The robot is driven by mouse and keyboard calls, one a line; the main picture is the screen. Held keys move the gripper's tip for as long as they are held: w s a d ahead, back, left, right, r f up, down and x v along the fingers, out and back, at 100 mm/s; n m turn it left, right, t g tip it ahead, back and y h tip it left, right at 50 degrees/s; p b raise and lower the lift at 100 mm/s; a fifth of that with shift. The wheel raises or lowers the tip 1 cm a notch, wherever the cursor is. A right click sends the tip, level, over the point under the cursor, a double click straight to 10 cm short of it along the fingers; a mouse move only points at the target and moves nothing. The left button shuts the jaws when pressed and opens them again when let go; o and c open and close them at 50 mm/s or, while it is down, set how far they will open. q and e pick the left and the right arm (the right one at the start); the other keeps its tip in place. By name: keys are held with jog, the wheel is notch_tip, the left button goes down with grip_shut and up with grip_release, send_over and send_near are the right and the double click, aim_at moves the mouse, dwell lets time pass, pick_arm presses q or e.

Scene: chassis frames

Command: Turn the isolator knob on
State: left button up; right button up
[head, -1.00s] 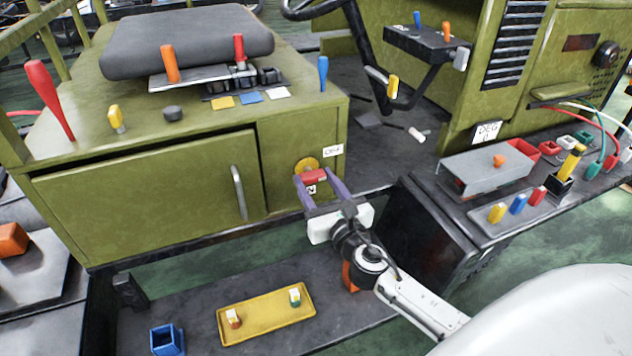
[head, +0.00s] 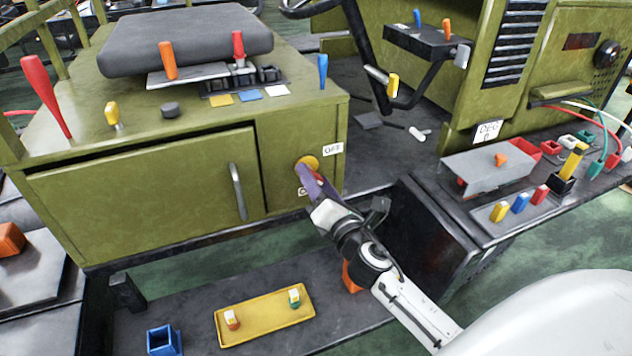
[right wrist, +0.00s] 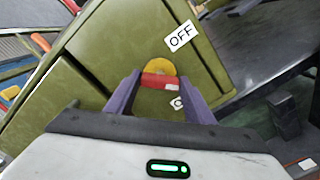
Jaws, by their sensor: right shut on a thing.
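The isolator knob is a yellow disc (head: 309,161) with a red handle on the green cabinet's front, beside an OFF label (head: 333,149). My right gripper (head: 304,173) is at the knob, its purple fingers seen nearly edge-on and covering most of the handle. In the right wrist view, the fingers (right wrist: 159,88) are shut on the red handle (right wrist: 160,80), below the yellow disc (right wrist: 160,66). There the OFF label (right wrist: 181,37) looks steeply tilted, and the handle runs across between the fingers. A second label (right wrist: 177,102) is partly hidden. My left gripper is not in view.
The green cabinet (head: 140,195) has a grey door handle (head: 238,192) left of the knob. Coloured levers stand on its top. A yellow tray (head: 265,318) and a blue box (head: 164,341) lie on the low dark shelf. A dark side bench (head: 440,215) stands at right.

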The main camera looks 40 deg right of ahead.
jog(key=shift+f+m, duration=0.1)
jog(key=shift+m, duration=4.2)
jog(key=o, duration=1.1)
jog(key=shift+c, duration=0.2)
jog(key=b+v, duration=0.1)
jog(key=v, duration=0.9)
jog(key=shift+s, duration=0.15)
